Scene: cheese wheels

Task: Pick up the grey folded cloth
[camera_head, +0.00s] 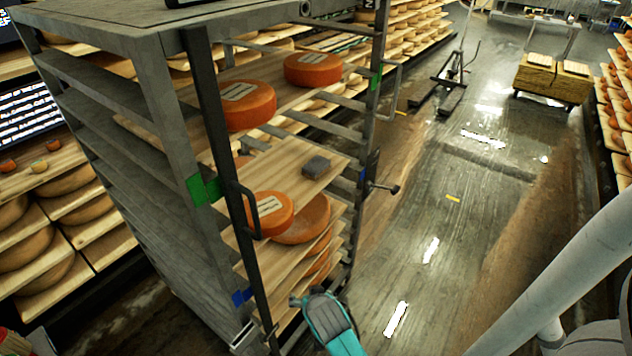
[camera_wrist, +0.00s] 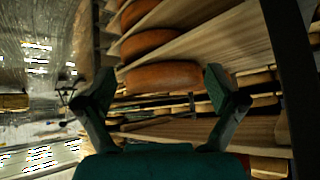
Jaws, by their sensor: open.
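The grey folded cloth (camera_head: 317,166) is a small dark grey block-like bundle. It lies near the front right corner of a wooden shelf board (camera_head: 275,172) in the metal rack. I cannot make it out in the wrist view. My teal gripper (camera_head: 311,298) is low in front of the rack, well below the cloth and apart from it. In the wrist view my gripper (camera_wrist: 161,88) is open, with two spread fingers and nothing held between them. Boards and orange cheese wheels show beyond the fingers.
The grey rack (camera_head: 160,120) has a dark upright post (camera_head: 222,150) with a handle at its front. Cheese wheels (camera_head: 249,104) stand on boards above, and another wheel (camera_head: 270,212) sits below the cloth.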

